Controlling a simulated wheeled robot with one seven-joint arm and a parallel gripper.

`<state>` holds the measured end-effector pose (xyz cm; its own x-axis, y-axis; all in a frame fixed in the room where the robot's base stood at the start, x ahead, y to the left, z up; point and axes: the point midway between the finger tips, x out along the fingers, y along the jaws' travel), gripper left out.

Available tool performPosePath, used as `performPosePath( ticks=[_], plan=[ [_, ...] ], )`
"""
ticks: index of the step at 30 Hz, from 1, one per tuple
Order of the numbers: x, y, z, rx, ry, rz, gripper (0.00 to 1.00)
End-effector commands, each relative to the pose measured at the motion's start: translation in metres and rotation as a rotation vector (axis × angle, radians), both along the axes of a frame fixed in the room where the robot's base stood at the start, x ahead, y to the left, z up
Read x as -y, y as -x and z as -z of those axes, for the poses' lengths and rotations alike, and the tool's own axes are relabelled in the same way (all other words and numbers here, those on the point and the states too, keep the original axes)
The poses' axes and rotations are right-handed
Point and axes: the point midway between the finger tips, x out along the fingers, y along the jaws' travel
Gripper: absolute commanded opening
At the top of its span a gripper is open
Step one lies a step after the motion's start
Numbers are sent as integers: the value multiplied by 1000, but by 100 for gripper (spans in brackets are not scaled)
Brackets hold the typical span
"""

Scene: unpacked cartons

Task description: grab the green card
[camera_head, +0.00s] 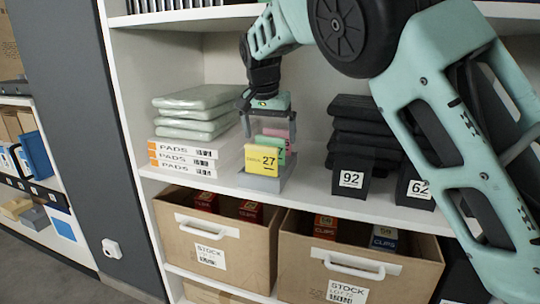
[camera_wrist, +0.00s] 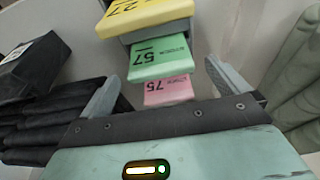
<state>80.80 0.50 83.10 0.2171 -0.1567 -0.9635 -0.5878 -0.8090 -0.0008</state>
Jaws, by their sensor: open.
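The green card (camera_wrist: 160,60), marked 57, stands between a yellow card (camera_wrist: 145,16) marked 27 and a pink card (camera_wrist: 168,91) marked 75. In the head view the green card (camera_head: 288,146) is mostly hidden behind the yellow card (camera_head: 262,159). The cards stand in a grey holder (camera_head: 263,183) on the shelf. My gripper (camera_head: 267,122) is over the holder, pointing down. In the wrist view its open fingers (camera_wrist: 163,73) lie on either side of the pink and green cards. I cannot tell whether they touch anything.
Stacked green pads (camera_head: 196,112) and boxes labelled PADS (camera_head: 183,157) stand left of the holder. Dark folded stacks (camera_head: 358,130) and black bins numbered 92 (camera_head: 351,180) and 62 (camera_head: 417,189) stand right. Cardboard stock boxes (camera_head: 215,245) sit below.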

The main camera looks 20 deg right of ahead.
Motion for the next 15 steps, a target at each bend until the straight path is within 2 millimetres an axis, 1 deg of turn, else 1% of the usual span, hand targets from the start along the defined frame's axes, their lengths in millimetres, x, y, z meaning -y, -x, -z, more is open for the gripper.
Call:
performPosePath(
  ticks=[1, 7, 10, 15],
  plan=[
    [1, -1, 11, -3, 2, 2, 100],
    [6, -8, 42, -2, 2, 1, 100],
    [7, -9, 49, -1, 1, 1, 100],
    [7, -10, 48, 0, 1, 1, 100]
  ],
)
